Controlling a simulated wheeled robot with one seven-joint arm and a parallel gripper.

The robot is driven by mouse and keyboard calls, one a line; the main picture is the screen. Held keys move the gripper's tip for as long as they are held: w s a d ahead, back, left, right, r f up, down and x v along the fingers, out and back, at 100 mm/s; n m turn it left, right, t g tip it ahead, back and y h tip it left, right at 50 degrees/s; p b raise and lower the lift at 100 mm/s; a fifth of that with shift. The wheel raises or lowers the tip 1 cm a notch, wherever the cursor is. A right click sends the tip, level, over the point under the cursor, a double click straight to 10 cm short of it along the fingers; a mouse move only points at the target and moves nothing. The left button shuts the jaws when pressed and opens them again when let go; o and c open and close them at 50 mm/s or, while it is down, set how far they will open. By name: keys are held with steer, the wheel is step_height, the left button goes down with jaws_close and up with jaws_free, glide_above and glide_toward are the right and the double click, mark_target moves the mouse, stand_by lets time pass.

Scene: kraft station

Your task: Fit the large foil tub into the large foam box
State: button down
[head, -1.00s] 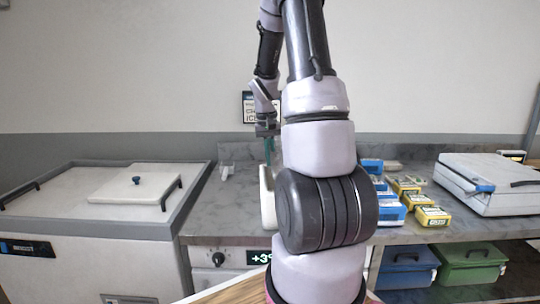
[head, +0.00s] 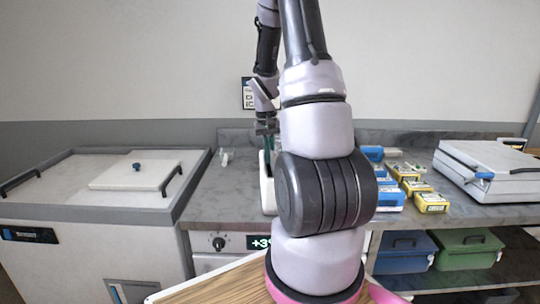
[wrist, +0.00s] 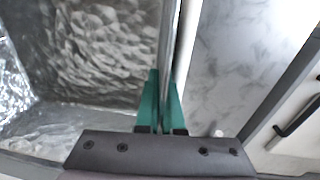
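My gripper (wrist: 161,105) has green fingers close together on a thin silver rim in the wrist view. The rim appears to belong to the large foil tub (wrist: 95,40), whose crinkled foil inside fills the left of that view. A white strip beside the rim looks like the wall of the large foam box (wrist: 190,45); I cannot tell how deep the tub sits in it. In the head view my gripper (head: 268,143) points down at the white foam box (head: 267,195) on the counter. My arm hides most of the box, and the tub is not clear there.
A chest with a white lid (head: 135,173) stands at left. Blue and yellow packs (head: 415,187) and a white case (head: 488,168) lie at right. Blue (head: 403,252) and green bins (head: 465,248) sit below.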

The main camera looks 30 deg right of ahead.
steer(key=shift+f, duration=0.85)
stand_by(0.3)
steer(key=shift+r, duration=0.4)
stand_by(0.4)
steer(key=c, duration=0.6)
jaws_free()
steer(key=shift+o, duration=0.2)
